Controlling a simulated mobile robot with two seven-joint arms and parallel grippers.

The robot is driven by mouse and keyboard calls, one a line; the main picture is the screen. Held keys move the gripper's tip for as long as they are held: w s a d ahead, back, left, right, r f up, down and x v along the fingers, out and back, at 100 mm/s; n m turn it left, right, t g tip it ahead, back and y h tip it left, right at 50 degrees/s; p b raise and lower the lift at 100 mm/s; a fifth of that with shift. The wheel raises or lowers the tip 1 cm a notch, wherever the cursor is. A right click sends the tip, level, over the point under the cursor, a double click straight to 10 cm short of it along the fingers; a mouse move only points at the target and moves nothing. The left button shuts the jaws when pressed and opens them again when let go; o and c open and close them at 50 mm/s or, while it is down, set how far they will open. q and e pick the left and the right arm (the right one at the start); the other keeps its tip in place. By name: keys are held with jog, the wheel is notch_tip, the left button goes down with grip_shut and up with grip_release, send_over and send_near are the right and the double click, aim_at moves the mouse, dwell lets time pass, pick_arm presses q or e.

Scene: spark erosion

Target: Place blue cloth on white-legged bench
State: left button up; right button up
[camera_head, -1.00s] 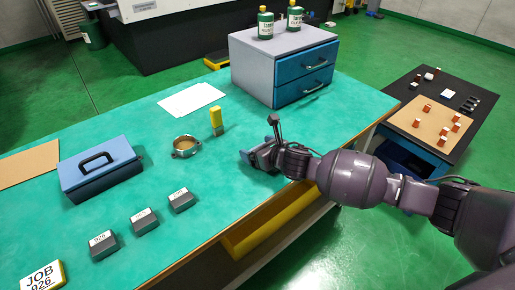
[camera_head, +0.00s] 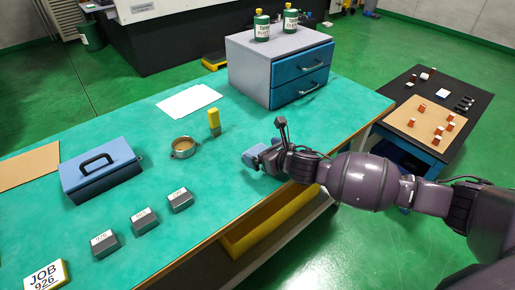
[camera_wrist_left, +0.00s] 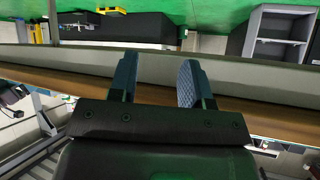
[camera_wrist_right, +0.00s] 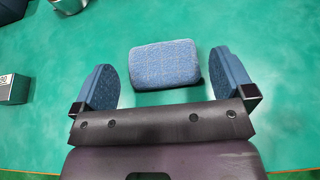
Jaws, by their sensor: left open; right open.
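A small folded blue cloth (camera_wrist_right: 164,65) lies on the green bench top in the right wrist view. My right gripper (camera_wrist_right: 162,85) is open, its blue-padded fingers to either side of the cloth's near end, with a gap on both sides. In the head view the right gripper (camera_head: 262,158) is low over the green-topped bench (camera_head: 215,215) near its front edge; its blue fingers and the cloth are hard to tell apart there. My left gripper (camera_wrist_left: 158,82) is open and empty in its wrist view and not in the head view. The bench's legs are not clearly shown.
A yellow-handled brush (camera_head: 214,122), round metal dish (camera_head: 184,147), blue box (camera_head: 101,171) and several grey blocks (camera_head: 145,221) stand left of the right gripper. A drawer unit (camera_head: 250,68) stands behind. A black-topped cart (camera_head: 395,119) is at right.

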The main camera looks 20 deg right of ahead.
jog(key=p+v, duration=0.1)
jog(key=v, duration=0.7)
dwell(0.4)
